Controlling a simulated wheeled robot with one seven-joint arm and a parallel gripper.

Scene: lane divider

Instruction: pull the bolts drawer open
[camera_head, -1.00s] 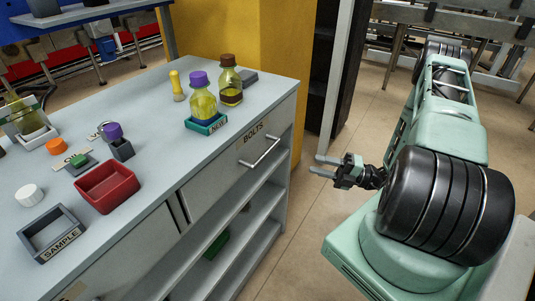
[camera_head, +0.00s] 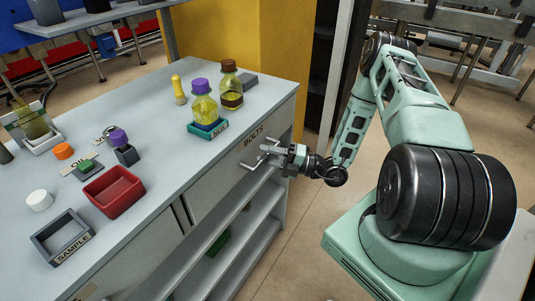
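The bolts drawer (camera_head: 222,178) is the grey front labelled BOLTS at the right end of the cabinet. It looks shut, flush with the cabinet front. Its silver bar handle (camera_head: 248,163) runs across the front below the label. My gripper (camera_head: 266,155) is at the handle, reaching in from the right with its fingers pointing left at the drawer. The fingers look apart, at the right part of the bar, and hide some of it. I cannot tell whether they touch the bar.
Open shelves (camera_head: 215,240) lie below the drawer, with a green bin (camera_head: 217,242) inside. On the top stand a bottle with a purple cap (camera_head: 203,101) in a teal tray, a brown-capped bottle (camera_head: 230,86) and a red bin (camera_head: 113,191).

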